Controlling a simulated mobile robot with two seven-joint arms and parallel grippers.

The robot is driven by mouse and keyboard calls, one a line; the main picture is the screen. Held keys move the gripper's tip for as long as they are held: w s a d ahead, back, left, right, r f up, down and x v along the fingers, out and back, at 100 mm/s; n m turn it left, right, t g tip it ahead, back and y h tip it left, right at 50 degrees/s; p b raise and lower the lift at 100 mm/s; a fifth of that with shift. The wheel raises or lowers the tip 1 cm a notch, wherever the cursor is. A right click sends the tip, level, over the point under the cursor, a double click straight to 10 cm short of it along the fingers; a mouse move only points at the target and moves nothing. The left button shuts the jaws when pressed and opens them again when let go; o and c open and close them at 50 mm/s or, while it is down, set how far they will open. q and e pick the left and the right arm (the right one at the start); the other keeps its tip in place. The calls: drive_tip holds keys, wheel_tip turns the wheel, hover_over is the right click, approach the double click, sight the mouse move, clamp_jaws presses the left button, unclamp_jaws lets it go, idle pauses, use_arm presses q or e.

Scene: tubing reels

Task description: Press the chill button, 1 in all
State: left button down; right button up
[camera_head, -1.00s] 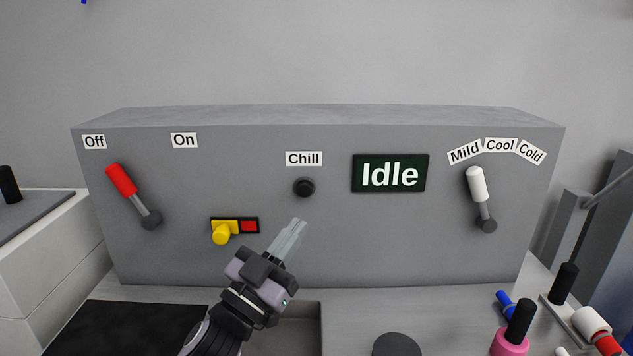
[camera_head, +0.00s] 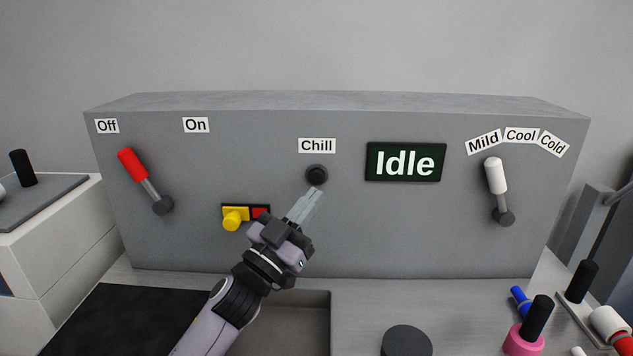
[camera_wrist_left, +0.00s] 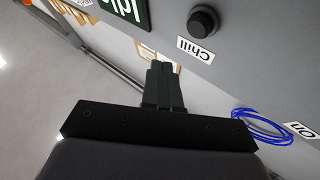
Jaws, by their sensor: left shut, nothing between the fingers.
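The black round chill button (camera_head: 316,174) sits on the grey panel (camera_head: 330,240) under the "Chill" label (camera_head: 317,146). My left gripper (camera_head: 306,204) is shut and empty. In the head view its fingertips are just below the button. In the left wrist view the button (camera_wrist_left: 203,21) is at the upper right, and my fingers (camera_wrist_left: 162,68) point towards the panel, apart from the button in the picture. The display (camera_head: 405,162) reads "Idle". My right gripper is not in view.
A red lever (camera_head: 133,165) tilts towards "Off". A yellow knob (camera_head: 234,217) is left of my gripper. A white lever (camera_head: 496,175) stands near "Mild". Reels and spools (camera_head: 525,338) stand at the lower right. The panel face between button and white lever is clear below the display.

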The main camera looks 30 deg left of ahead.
sight(317, 177)
use_arm(q)
drive_tip(key=shift+w+a, duration=0.3)
drive_tip(key=shift+w, duration=0.35)
drive_tip(key=shift+w+a, duration=0.35)
drive_tip(key=shift+w, duration=0.3)
drive_tip(key=shift+w+a, duration=0.3)
drive_tip(key=shift+w, duration=0.35)
drive_tip(key=shift+w, duration=0.15)
idle(0.5)
drive_tip(key=shift+w+a, duration=0.15)
drive_tip(key=shift+w, duration=0.05)
drive_tip(key=shift+w+a+b, duration=0.2)
drive_tip(key=shift+w+b, duration=0.1)
drive_tip(key=shift+w, duration=0.1)
idle(0.6)
drive_tip(key=shift+w+a+r, duration=0.2)
drive_tip(key=shift+a, duration=0.05)
idle(0.8)
drive_tip(key=shift+s, duration=0.1)
drive_tip(key=shift+s+d+f+p, duration=0.3)
drive_tip(key=shift+s+d, duration=0.15)
drive_tip(key=shift+s, duration=0.25)
